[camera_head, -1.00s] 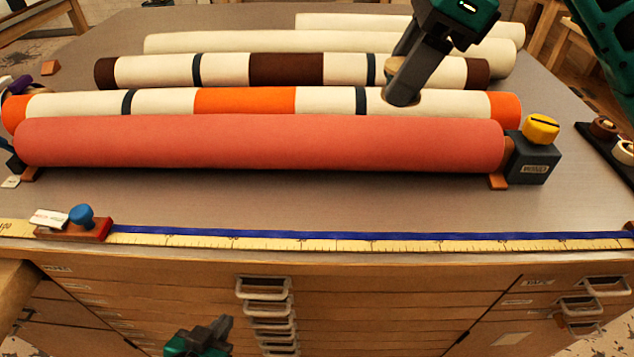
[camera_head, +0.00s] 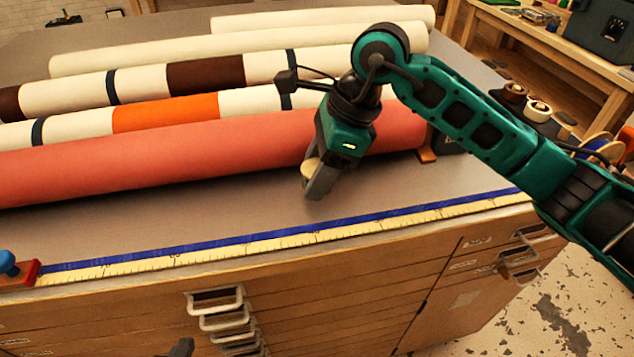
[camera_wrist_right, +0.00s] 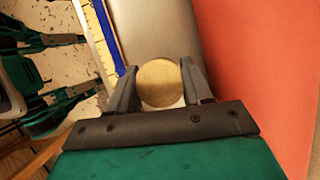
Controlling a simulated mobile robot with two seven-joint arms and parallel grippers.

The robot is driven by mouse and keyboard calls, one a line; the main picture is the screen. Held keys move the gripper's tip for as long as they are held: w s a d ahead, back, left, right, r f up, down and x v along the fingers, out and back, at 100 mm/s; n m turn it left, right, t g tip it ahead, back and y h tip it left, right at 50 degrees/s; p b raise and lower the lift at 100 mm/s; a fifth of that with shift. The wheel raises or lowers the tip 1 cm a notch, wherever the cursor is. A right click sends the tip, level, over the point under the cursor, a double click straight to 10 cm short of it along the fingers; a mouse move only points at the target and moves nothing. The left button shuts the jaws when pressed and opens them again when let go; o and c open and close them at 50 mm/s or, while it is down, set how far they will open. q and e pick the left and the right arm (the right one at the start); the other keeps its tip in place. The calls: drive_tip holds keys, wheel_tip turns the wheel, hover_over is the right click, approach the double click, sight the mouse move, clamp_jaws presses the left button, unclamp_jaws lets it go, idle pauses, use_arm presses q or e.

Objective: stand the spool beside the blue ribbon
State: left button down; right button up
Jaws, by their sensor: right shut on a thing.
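The blue ribbon (camera_head: 300,229) lies along the yellow measuring tape at the table's front edge; it also shows in the right wrist view (camera_wrist_right: 106,32). My right gripper (camera_head: 314,182) is shut on the spool (camera_head: 310,168), between the red roll and the ribbon. In the right wrist view the spool's round tan end (camera_wrist_right: 159,82) sits between the two fingers. The fingers hide part of its side, and I cannot tell whether it touches the table. Only a dark tip of my left gripper (camera_head: 182,347) shows at the bottom edge, below the tabletop.
A long red roll (camera_head: 200,155) lies just behind the spool, with striped and cream rolls (camera_head: 180,50) further back. A red block with a blue knob (camera_head: 20,270) sits at the ribbon's left end. Bare grey tabletop (camera_head: 180,215) lies between red roll and ribbon.

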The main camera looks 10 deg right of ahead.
drive_tip(key=shift+f, duration=1.7)
drive_tip(key=o, duration=0.8)
drive_tip(key=v, duration=1.2)
drive_tip(key=shift+r, duration=0.2)
drive_tip(key=shift+a, duration=0.1)
